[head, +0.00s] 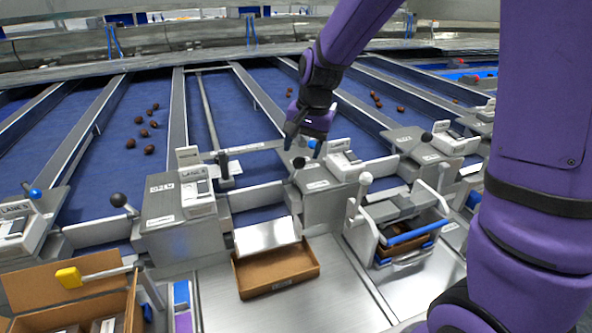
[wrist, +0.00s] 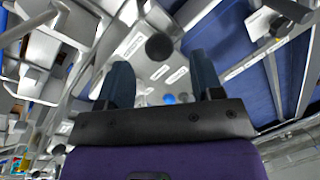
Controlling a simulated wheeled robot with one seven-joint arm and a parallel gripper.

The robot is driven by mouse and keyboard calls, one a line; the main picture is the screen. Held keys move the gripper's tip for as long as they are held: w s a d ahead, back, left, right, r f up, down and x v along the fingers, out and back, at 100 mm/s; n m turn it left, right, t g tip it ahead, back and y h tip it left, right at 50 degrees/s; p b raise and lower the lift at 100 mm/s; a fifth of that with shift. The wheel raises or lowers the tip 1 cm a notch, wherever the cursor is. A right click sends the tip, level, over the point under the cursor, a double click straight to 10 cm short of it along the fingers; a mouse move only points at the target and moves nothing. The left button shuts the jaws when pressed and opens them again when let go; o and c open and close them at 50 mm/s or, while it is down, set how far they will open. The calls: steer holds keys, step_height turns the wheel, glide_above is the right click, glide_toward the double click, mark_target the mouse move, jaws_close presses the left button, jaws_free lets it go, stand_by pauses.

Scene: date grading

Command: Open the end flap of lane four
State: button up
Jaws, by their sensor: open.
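My gripper (head: 304,148) hangs over the grey housing (head: 325,192) at the end of a blue lane, in the middle of the head view. It is open and empty. A black ball knob (head: 299,162) shows just below the fingers. In the wrist view the knob (wrist: 159,46) lies between and beyond the fingertips (wrist: 160,66), apart from both. A blue ball knob (head: 312,144) is close beside the gripper, partly hidden; it also shows in the wrist view (wrist: 168,98). A silver end panel (head: 257,198) closes the lane left of this housing. I cannot read which lane is four.
A brown tray (head: 277,286) sits under a sloped metal plate (head: 267,234). Dates (head: 149,149) lie on a lane. Steel counter is bare between.

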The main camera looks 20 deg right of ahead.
mark_target(297, 169)
steer(key=f, duration=0.4)
steer(key=a+f, duration=0.1)
steer(key=f, duration=0.2)
steer(key=shift+w, duration=0.4)
jaws_close()
